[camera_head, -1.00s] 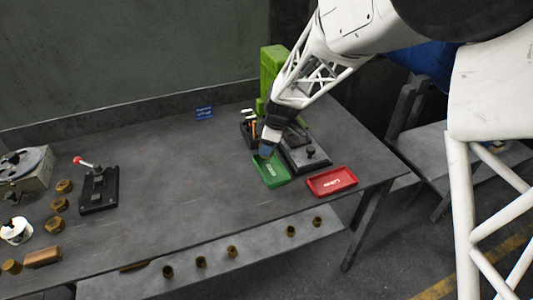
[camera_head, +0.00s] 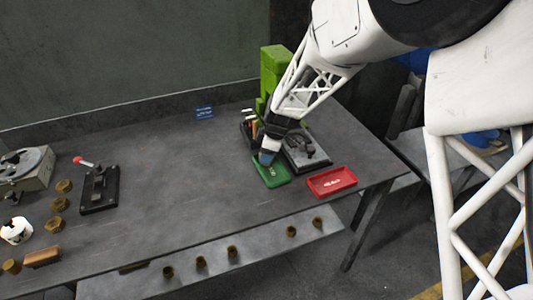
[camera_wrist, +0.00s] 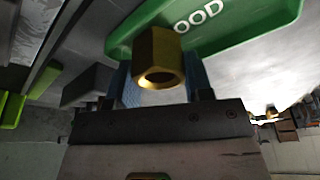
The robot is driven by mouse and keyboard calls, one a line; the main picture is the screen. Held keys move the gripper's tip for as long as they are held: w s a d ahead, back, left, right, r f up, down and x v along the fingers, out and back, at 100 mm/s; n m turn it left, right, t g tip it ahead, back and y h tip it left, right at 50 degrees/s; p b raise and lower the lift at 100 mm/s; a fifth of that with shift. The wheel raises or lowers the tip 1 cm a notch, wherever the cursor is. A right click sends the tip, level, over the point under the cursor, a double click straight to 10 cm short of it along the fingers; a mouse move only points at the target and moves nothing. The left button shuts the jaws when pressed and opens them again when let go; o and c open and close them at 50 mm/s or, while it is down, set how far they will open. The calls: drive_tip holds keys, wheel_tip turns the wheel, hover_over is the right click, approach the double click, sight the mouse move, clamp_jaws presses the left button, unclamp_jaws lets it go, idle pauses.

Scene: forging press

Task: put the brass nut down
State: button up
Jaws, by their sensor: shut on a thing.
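My gripper (camera_head: 266,158) is over the left part of the green tray (camera_head: 277,180), low and close to it. In the wrist view the brass nut (camera_wrist: 158,60) is between the two blue fingers of my gripper (camera_wrist: 160,85), which are shut on it. The green tray (camera_wrist: 235,25) with the letters "OOD" lies right behind the nut there. I cannot tell whether the nut touches the tray. In the head view the nut is hidden by my gripper.
A red tray (camera_head: 332,182) lies to the right of the green one. A black fixture (camera_head: 307,150) and a green machine (camera_head: 273,68) stand behind. Several brass nuts (camera_head: 64,186) stand at the left. Others stand on the lower front shelf (camera_head: 215,262). The table middle is clear.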

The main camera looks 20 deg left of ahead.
drive_tip(key=shift+f, duration=0.1)
drive_tip(key=o, duration=1.3)
drive_tip(key=v, duration=1.2)
